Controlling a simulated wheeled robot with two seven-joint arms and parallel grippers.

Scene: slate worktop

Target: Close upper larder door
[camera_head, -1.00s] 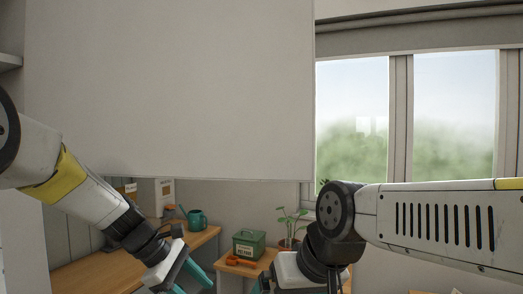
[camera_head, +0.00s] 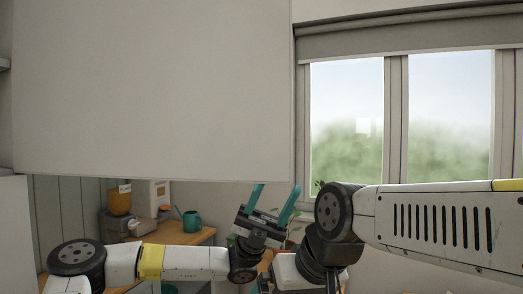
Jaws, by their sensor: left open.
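The upper larder door (camera_head: 150,90) is a large plain pale panel filling the upper left of the view. It stands open, swung out in front of the wall. My left gripper (camera_head: 272,193) is open and empty, with its two teal fingers pointing up near the door's lower right corner. One finger comes up close to the door's bottom edge; I cannot tell whether it touches. My right arm comes in from the right, and its wrist (camera_head: 300,270) is at the bottom middle. Its fingers are out of the picture.
A window (camera_head: 400,125) with a rolled blind is at the right. Below the door are a wooden counter (camera_head: 180,235), a teal watering can (camera_head: 191,221) and an orange-topped jar (camera_head: 120,200). A plant is partly hidden behind my left gripper. A shelf edge shows at the far left.

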